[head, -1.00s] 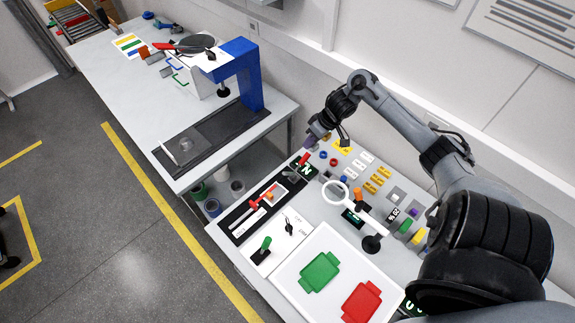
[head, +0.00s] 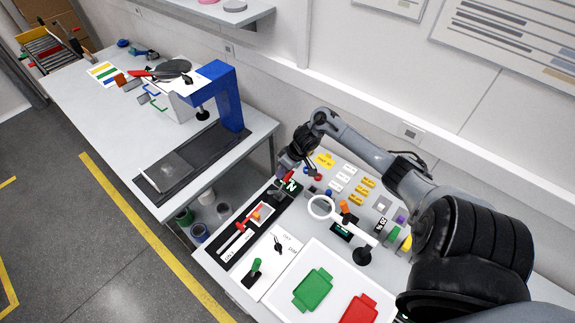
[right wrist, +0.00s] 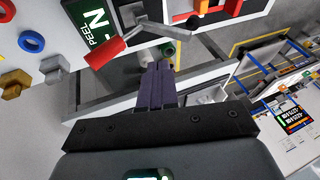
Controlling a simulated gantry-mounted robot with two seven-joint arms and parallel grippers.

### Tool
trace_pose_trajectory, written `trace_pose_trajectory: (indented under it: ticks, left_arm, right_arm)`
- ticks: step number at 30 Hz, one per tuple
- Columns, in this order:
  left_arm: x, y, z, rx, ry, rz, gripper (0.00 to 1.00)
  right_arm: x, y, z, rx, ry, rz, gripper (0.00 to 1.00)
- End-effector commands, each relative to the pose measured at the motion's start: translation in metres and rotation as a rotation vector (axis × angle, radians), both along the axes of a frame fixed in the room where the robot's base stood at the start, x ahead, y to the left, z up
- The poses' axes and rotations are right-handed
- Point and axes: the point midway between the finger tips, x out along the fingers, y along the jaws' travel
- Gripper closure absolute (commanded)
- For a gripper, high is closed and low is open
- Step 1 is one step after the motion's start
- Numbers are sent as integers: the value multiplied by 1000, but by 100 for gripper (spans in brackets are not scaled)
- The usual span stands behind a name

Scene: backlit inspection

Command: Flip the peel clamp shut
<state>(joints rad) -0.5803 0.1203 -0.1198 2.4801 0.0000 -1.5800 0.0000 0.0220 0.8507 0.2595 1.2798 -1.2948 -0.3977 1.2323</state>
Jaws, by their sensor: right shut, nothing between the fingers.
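The peel clamp has a red grip (right wrist: 105,53) on a metal lever and sits by the dark plate lettered PEEL (right wrist: 88,18) in the right wrist view. In the head view its red grip (head: 289,175) is small and partly crowded by my right gripper (head: 283,173). The right gripper's purple fingers (right wrist: 158,85) are shut and empty. In the wrist view they lie beside the red grip and below the metal lever, with a visible gap to the grip. The left gripper is not in view.
A ring magnifier (head: 321,207) stands right of the clamp. A panel with red sliders (head: 240,232) and a white tray (head: 290,297) lie nearer the front. Colored knobs and connectors fill the bench behind. A gap separates it from the table with the blue press (head: 226,95).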

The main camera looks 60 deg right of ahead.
Motion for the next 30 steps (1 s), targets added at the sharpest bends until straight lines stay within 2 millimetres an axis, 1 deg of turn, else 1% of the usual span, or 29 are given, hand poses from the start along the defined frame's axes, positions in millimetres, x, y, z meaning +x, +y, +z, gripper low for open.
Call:
trace_pose_trajectory:
  ticks: [1, 3, 6, 12, 18, 30]
  left_arm:
    - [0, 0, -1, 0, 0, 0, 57]
    - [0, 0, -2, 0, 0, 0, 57]
    - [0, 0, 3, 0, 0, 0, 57]
    - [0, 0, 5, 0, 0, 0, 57]
    - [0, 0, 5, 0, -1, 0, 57]
    - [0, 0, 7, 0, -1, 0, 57]
  right_arm:
    - [4, 2, -9, 3, 0, -2, 100]
    - [8, 5, -20, 2, 1, -1, 100]
    - [10, 17, -26, 2, 1, 0, 100]
    - [13, 29, -38, 0, 0, 1, 100]
    - [14, 33, -41, -2, 0, 0, 100]
    - [15, 34, -41, -9, 2, 1, 100]
